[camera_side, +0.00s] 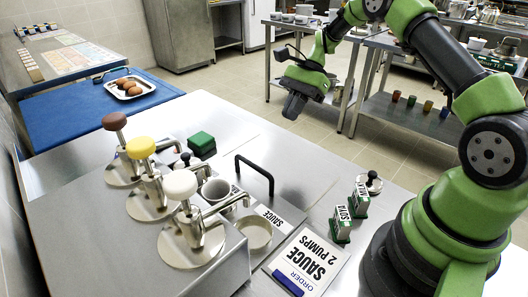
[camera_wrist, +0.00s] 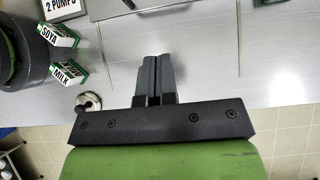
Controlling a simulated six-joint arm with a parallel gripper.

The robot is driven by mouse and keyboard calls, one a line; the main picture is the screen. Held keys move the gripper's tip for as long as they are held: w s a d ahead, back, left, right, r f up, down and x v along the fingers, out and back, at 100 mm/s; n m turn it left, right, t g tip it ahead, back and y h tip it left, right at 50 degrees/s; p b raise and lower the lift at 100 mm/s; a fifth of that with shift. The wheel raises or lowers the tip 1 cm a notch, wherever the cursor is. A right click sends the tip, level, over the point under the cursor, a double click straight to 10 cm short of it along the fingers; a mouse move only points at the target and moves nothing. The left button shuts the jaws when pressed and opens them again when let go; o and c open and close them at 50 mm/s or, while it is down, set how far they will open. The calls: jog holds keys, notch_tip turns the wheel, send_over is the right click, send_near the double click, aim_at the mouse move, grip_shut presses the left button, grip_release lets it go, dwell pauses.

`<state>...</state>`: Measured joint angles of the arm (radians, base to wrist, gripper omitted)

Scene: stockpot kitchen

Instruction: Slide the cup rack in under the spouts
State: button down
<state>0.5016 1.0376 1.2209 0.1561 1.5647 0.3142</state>
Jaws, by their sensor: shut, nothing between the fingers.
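Three sauce pumps with brown, yellow and white knobs (camera_side: 180,184) stand on a steel counter unit at left in the side view. Their curved metal spouts (camera_side: 228,201) point right. Beside them is what looks like the cup rack, with an arched black handle (camera_side: 256,168) and a SAUCE label (camera_side: 270,216). A grey cup (camera_side: 216,191) and a shallow round dish (camera_side: 256,236) sit close to the spouts; the rack's body is partly hidden. My gripper (camera_side: 292,106) is shut and empty, up and away from the rack, behind it. Its closed fingers (camera_wrist: 153,78) show in the wrist view.
An order card (camera_side: 309,260) lies on the counter front. SOYA (camera_side: 341,224) and MILK (camera_side: 360,198) cartons stand right of it, near a round black-knobbed item (camera_side: 371,182). The steel counter (camera_side: 300,150) behind the handle is clear.

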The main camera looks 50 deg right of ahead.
jog(key=x, duration=0.9)
jog(key=shift+s, duration=0.1)
jog(key=shift+a+f, duration=0.15)
jog(key=shift+a, duration=1.05)
jog(key=shift+a+f, duration=0.1)
jog(key=shift+a, duration=0.5)
